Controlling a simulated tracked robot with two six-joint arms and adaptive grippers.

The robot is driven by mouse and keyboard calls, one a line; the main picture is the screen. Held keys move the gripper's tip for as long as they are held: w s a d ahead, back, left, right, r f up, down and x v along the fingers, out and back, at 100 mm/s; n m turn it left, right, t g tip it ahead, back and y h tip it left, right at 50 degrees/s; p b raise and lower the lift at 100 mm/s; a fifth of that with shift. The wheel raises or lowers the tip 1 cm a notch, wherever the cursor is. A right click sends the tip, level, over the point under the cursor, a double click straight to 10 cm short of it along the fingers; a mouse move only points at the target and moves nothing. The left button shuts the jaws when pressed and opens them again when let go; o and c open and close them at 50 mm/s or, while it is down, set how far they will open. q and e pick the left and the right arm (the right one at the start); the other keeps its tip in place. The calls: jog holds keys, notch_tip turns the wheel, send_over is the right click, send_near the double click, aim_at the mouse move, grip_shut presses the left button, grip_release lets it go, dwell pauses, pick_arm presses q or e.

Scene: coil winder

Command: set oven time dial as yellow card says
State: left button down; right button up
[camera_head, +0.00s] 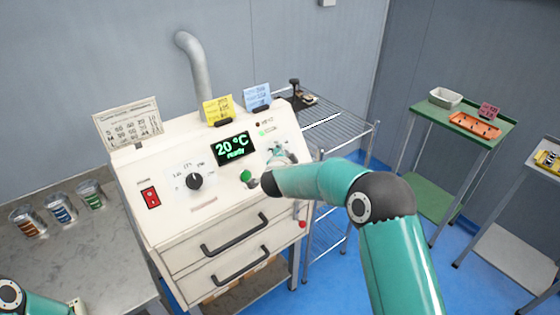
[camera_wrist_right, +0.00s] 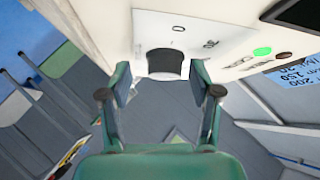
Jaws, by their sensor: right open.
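The cream oven (camera_head: 185,228) has a sloped panel with a black dial (camera_head: 194,181) on its left half. The display (camera_head: 234,145) reads 20 °C ready. A second dial, on the right half, is mostly hidden by my right arm in the head view. In the right wrist view this black dial (camera_wrist_right: 164,63) sits between the fingertips of my right gripper (camera_wrist_right: 162,82), which is open, with gaps at both sides. The yellow card (camera_head: 218,108) stands on the oven's top edge; its small writing is not clearly legible. My left arm shows at the bottom left, its gripper out of frame.
A blue card (camera_head: 257,96) stands beside the yellow one. The panel also has a red switch (camera_head: 150,197) and a green button (camera_head: 245,175). Jars (camera_head: 60,210) stand on the left bench. A wire rack (camera_head: 335,125) and a green table (camera_head: 455,130) are at right.

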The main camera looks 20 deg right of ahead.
jog(key=shift+r, duration=0.1)
jog(key=shift+s+a+r, duration=0.2)
jog(key=shift+s+r, duration=0.1)
jog(key=shift+s, duration=0.15)
jog(key=v, duration=1)
jog(key=shift+s, duration=0.3)
jog(key=shift+a, duration=0.1)
